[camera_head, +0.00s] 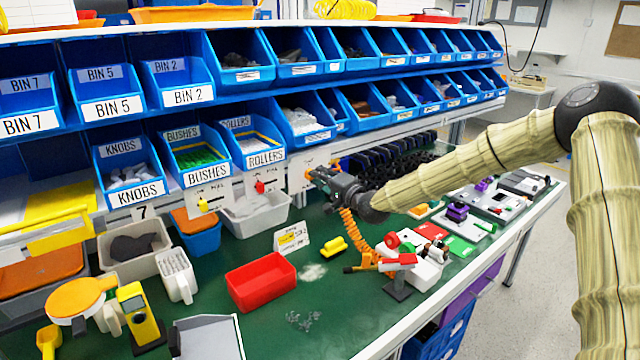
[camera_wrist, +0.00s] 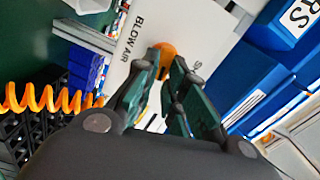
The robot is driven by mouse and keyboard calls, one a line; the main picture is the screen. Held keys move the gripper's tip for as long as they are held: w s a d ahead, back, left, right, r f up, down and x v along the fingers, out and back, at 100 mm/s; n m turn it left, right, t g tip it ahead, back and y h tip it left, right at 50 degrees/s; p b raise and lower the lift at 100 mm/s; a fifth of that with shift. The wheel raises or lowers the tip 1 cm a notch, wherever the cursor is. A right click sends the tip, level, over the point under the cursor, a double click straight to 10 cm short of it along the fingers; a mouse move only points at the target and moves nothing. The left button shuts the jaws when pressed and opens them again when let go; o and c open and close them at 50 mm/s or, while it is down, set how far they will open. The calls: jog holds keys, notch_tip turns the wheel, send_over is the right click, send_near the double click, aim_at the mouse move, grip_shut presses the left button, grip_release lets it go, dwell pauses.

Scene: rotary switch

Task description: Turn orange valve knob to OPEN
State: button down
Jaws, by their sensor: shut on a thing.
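The orange valve knob (camera_wrist: 166,52) shows in the wrist view between my fingertips, on a white panel (camera_wrist: 128,66) lettered "BLOW AIR". My gripper (camera_wrist: 165,70) is shut on the knob, with one dark finger on each side. The fingers hide part of the knob, and its exact angle is hard to tell. The other lettering by the knob is partly covered, so I cannot read an OPEN mark. In the head view my gripper (camera_head: 318,176) reaches the white panel (camera_head: 296,178) below the shelf, and mostly covers the knob.
To the left, similar panels carry a red knob (camera_head: 260,187) and a yellow knob (camera_head: 203,205). Blue bins (camera_head: 262,150) line the shelves above. An orange coiled hose (camera_head: 352,232) hangs below my gripper. A red tray (camera_head: 262,283) stands on the green bench.

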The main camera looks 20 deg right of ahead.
jog(key=shift+f+m+b, duration=0.2)
jog(key=shift+m+b, duration=0.6)
jog(key=shift+m, duration=0.3)
jog(key=c, duration=1.5)
grip_release()
jog(key=shift+d, duration=0.1)
jog(key=v, duration=1.2)
jog(key=shift+r, duration=0.1)
